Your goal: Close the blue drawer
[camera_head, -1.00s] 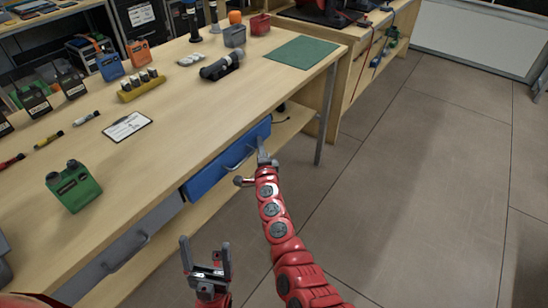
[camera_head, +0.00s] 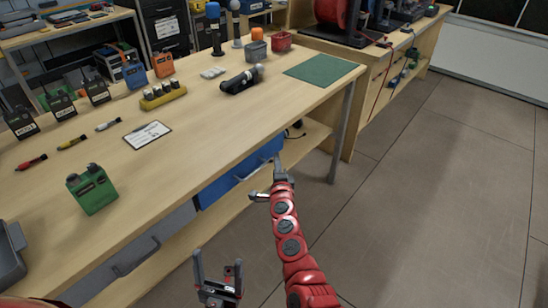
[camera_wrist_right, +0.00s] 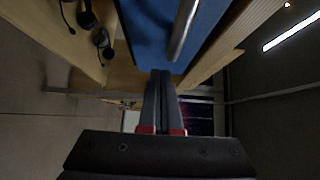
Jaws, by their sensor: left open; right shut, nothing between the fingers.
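The blue drawer (camera_head: 222,187) sits under the front edge of the wooden workbench (camera_head: 190,135), with a curved grey handle (camera_head: 250,175) on its front. In the head view its front looks close to the bench edge; I cannot tell whether it is fully flush. My right gripper (camera_head: 278,166) is shut and empty at the drawer's right end. In the right wrist view the blue front (camera_wrist_right: 150,30) and its handle (camera_wrist_right: 185,28) lie just beyond the shut fingertips (camera_wrist_right: 160,74); contact is unclear. My left gripper (camera_head: 217,262) is open and empty, in front of the bench.
A grey drawer (camera_head: 130,255) with a handle is left of the blue one. A green device (camera_head: 92,188), clipboard (camera_head: 147,134), markers and radios lie on the bench. A metal leg (camera_head: 342,130) stands right of the drawer. The floor (camera_head: 440,190) at right is clear.

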